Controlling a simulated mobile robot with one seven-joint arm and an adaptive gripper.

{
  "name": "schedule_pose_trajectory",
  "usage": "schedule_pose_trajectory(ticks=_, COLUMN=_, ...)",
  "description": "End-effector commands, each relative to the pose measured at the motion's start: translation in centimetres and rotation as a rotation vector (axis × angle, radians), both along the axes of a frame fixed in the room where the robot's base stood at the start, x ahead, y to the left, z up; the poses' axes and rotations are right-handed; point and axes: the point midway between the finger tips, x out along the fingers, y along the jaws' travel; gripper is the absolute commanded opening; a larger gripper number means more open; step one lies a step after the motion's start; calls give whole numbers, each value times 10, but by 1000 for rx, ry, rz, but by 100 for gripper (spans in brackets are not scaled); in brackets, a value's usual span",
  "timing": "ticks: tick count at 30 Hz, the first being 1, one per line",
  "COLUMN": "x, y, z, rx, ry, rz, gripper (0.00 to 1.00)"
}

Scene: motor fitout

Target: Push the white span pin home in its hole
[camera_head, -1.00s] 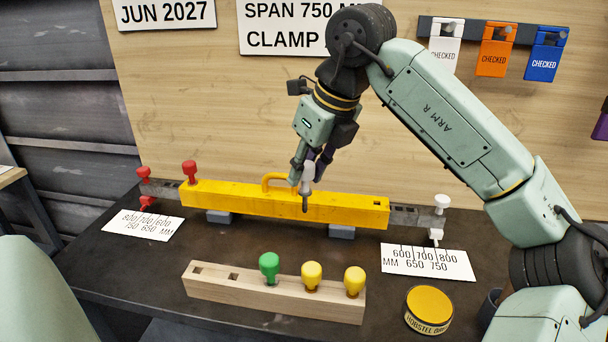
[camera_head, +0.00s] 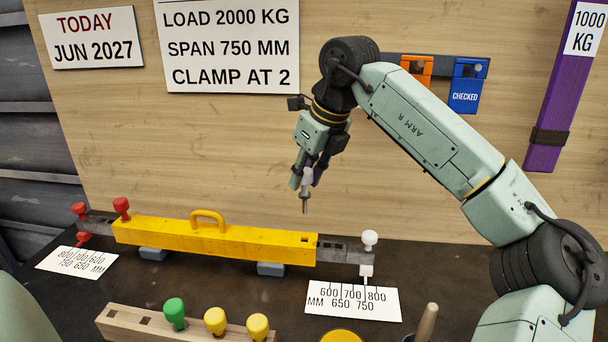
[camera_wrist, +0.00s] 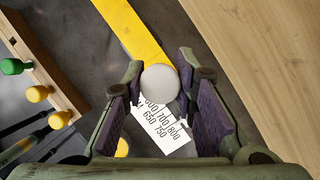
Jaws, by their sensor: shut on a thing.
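My gripper (camera_head: 306,178) is shut on a white-headed pin (camera_head: 306,187) with a grey shank pointing down. The pin's round white head (camera_wrist: 160,83) shows between the finger pads in the wrist view. In the head view, the shank's tip appears above the right end of the yellow beam (camera_head: 240,240), apart from it. A grey sliding arm (camera_head: 342,250) extends from that end, with dark openings near the yellow part. A second white-topped piece (camera_head: 370,240) stands at the arm's outer end. Red-topped pieces (camera_head: 122,208) stand at the beam's left side.
A scale card (camera_head: 352,301) marked 600, 700, 800 lies below the right arm; another card (camera_head: 76,262) lies at left. A wooden rack (camera_head: 130,325) with green and yellow knobs stands in front. Grey blocks (camera_head: 271,269) support the beam. The board behind carries signs and tags.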

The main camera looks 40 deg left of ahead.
Motion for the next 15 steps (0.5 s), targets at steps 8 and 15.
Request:
schedule_pose_trajectory(ticks=8, x=0, y=0, z=1, rx=0, ry=0, rz=0, gripper=0)
schedule_pose_trajectory(ticks=15, x=0, y=0, z=-15, rx=-1, ry=1, rz=1, gripper=0)
